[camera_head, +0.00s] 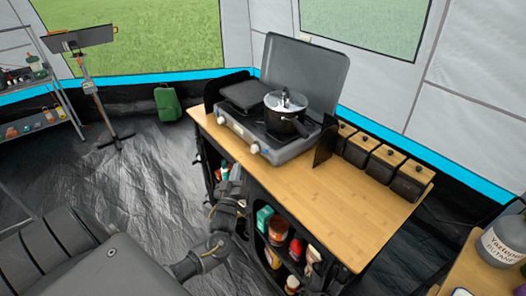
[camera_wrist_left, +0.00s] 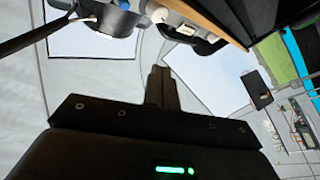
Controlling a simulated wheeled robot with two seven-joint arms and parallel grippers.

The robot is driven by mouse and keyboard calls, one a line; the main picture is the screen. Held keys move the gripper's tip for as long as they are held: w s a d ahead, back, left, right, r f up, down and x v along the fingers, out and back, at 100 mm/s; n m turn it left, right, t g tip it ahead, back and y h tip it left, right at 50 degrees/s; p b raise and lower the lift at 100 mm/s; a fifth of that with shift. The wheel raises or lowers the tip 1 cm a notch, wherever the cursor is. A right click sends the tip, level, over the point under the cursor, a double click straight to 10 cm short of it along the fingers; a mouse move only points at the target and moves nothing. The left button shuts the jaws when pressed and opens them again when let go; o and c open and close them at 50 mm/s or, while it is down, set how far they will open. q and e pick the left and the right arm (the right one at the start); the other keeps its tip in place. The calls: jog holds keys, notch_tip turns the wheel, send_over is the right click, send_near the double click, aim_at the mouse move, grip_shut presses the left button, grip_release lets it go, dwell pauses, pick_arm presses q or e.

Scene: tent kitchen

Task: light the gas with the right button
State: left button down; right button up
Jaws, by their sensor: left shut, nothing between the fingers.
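The grey gas stove (camera_head: 291,148) stands on the wooden counter with its lid raised. Its front panel carries a left knob (camera_head: 221,119) and a right button (camera_head: 255,149), both pale. A dark pot with a glass lid (camera_head: 285,110) sits on the right burner. My left gripper (camera_head: 236,172) is below the stove's front edge, in front of the counter, apart from the button. In the left wrist view its fingers (camera_wrist_left: 161,85) are shut and empty, and a pale knob (camera_wrist_left: 159,15) shows above them. My right gripper is not in view.
The counter top (camera_head: 345,215) is clear at the front right. A row of dark canisters with wooden lids (camera_head: 385,162) lines its back. Open shelves below hold jars and bottles. A butane canister (camera_head: 500,243) stands at the lower right.

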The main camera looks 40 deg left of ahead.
aim_at(265, 151)
pick_arm(q)
jog(key=shift+r, duration=0.35)
jog(key=w+b, duration=0.1)
jog(key=w, duration=0.1)
jog(key=w+d+b, duration=0.1)
jog(key=w, duration=0.1)
jog(key=w+d+b, duration=0.1)
jog(key=w, duration=0.2)
jog(key=shift+f, duration=0.2)
jog(key=shift+w+d+r+b, duration=0.1)
jog(key=shift+w+d+b, duration=0.1)
jog(key=shift+w, duration=0.15)
jog(key=shift+w+d+b, duration=0.1)
jog(key=shift+w+b, duration=0.1)
jog(key=shift+w, duration=0.2)
dwell(0.3)
jog(key=shift+w, duration=0.15)
dwell(1.1)
